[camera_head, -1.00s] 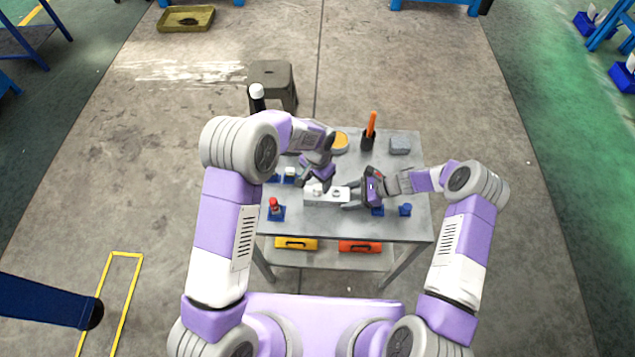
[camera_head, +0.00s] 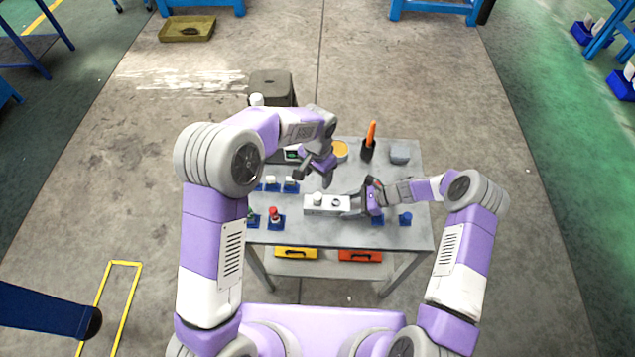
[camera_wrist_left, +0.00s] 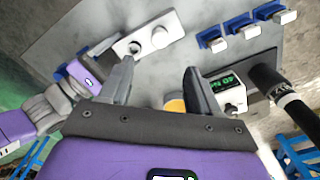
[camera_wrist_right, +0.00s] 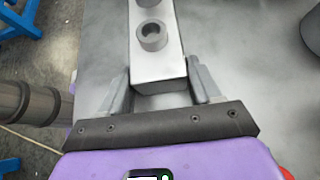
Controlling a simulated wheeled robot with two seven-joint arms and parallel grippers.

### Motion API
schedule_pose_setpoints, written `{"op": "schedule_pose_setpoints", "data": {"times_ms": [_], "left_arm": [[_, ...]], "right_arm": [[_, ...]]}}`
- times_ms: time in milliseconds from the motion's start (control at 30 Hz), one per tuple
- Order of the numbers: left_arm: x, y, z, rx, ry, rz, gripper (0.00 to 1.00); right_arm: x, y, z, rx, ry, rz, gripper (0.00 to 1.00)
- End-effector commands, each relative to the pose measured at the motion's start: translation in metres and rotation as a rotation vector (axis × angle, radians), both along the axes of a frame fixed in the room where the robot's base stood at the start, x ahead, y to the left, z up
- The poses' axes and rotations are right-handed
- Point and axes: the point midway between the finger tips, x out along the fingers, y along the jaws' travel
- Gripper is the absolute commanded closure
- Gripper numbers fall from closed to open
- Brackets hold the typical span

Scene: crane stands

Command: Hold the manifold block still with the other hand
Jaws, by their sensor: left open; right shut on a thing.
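The manifold block (camera_head: 325,204) is a pale grey bar with round ports on top, lying on the grey table in the head view. It also shows in the left wrist view (camera_wrist_left: 150,34) and the right wrist view (camera_wrist_right: 158,58). My right gripper (camera_head: 352,205) is shut on the block's right end; in the right wrist view its fingers (camera_wrist_right: 160,90) lie on either side of that end. My left gripper (camera_head: 308,177) is open and empty above the table, behind the block and apart from it. Its two spread fingers (camera_wrist_left: 160,85) show in the left wrist view with nothing between them.
Blue stands with white-topped parts (camera_head: 271,183) and a red-topped part (camera_head: 275,217) stand left of the block.

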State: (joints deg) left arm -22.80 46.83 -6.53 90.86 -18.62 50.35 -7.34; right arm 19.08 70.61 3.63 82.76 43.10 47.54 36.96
Motion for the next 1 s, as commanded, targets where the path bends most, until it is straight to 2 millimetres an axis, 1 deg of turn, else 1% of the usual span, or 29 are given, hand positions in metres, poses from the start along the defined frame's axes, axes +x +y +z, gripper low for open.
{"op": "schedule_pose_setpoints", "data": {"times_ms": [33,100,200,300,433,667,700,867,1000], "left_arm": [[0.001,0.0,0.013,-0.002,-0.005,0.0,0.38],[0.001,-0.001,0.026,-0.002,-0.004,-0.001,0.38],[0.0,-0.001,0.041,-0.001,-0.003,-0.001,0.38],[0.0,-0.001,0.051,0.0,-0.002,-0.001,0.38],[0.0,0.0,0.057,0.001,0.001,-0.001,0.38],[0.0,0.0,0.057,0.001,0.001,-0.001,0.38],[0.0,0.0,0.057,0.001,0.001,-0.001,0.38],[0.0,0.0,0.057,0.001,0.001,-0.001,0.38],[0.0,0.0,0.057,0.001,0.001,-0.001,0.38]], "right_arm": [[0.0,0.0,0.0,0.0,0.0,0.0,0.78],[0.0,0.0,0.0,0.0,0.0,0.0,0.78],[0.0,0.0,0.0,0.0,0.0,0.0,0.78],[0.0,0.0,0.0,0.0,0.0,0.0,0.78],[0.0,0.0,0.0,0.0,0.0,0.0,0.78],[0.0,0.0,0.0,0.0,0.0,0.0,0.78],[0.0,0.0,0.0,0.0,0.0,0.0,0.32],[0.0,0.0,0.0,0.0,0.0,0.0,0.08],[0.0,0.0,0.0,0.0,0.0,0.0,0.07]]}}
